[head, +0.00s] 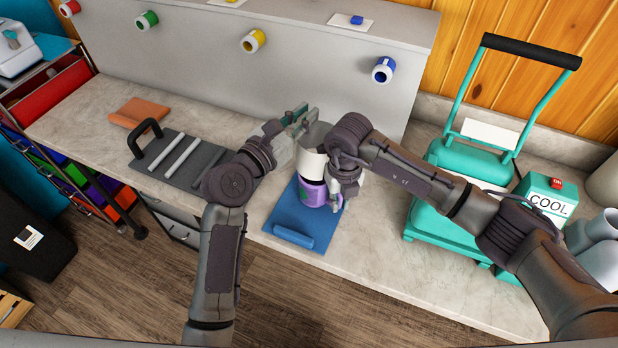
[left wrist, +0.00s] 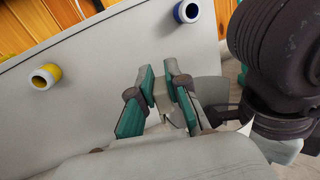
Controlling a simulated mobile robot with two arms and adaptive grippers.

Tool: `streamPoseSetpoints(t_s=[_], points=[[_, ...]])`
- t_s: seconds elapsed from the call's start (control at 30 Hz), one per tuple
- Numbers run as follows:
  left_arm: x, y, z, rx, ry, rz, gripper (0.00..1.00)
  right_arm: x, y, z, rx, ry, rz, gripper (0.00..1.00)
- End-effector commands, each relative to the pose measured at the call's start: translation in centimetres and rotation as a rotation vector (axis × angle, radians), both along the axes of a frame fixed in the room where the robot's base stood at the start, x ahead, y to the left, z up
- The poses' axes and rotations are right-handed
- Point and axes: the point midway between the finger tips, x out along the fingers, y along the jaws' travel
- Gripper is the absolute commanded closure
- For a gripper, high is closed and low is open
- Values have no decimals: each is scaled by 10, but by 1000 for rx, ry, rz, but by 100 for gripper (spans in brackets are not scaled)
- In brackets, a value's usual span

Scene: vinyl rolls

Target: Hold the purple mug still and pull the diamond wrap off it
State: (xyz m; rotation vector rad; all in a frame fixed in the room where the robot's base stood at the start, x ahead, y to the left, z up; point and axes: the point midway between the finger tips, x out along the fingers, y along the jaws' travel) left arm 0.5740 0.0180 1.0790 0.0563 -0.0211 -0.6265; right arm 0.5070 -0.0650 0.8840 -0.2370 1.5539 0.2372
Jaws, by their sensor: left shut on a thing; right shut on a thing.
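My left gripper (head: 302,117) is above and behind the mug, shut on a pale piece that looks like the wrap's edge. The piece shows between the fingers in the left wrist view (left wrist: 161,97). No diamond pattern is readable.
A teal press (head: 468,165) and a box marked COOL (head: 548,197) stand right. A grey ledge with vinyl rolls (head: 383,69) backs the counter.

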Motion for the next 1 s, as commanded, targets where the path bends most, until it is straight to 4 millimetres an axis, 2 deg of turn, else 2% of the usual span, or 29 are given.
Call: streamPoseSetpoints(t_s=[0.03, 0.2, 0.23, 0.37, 0.4, 0.77, 0.87, 1.0], points=[[0, 0, 0, -2, -1, 0, 100, -4, -2, -6, -8, 11, 0, 100], [0, 0, 0, -2, -1, 0, 100, -4, -2, -6, -8, 11, 0, 100], [0, 0, 0, -1, -2, 0, 100, -4, -2, -6, -8, 11, 0, 81], [0, 0, 0, -1, -1, 0, 100, -3, -1, -5, -5, 9, 0, 60], [0, 0, 0, -1, -1, 0, 100, -3, -1, -4, -5, 8, 0, 57], [0, 0, 0, 1, -1, 0, 100, 0, 0, 6, 0, 0, 1, 57], [0, 0, 0, 1, 0, -1, 100, 0, 1, 20, 2, -2, 3, 57], [0, 0, -1, 2, 1, -1, 100, 1, 1, 50, 1, -3, 3, 57]])
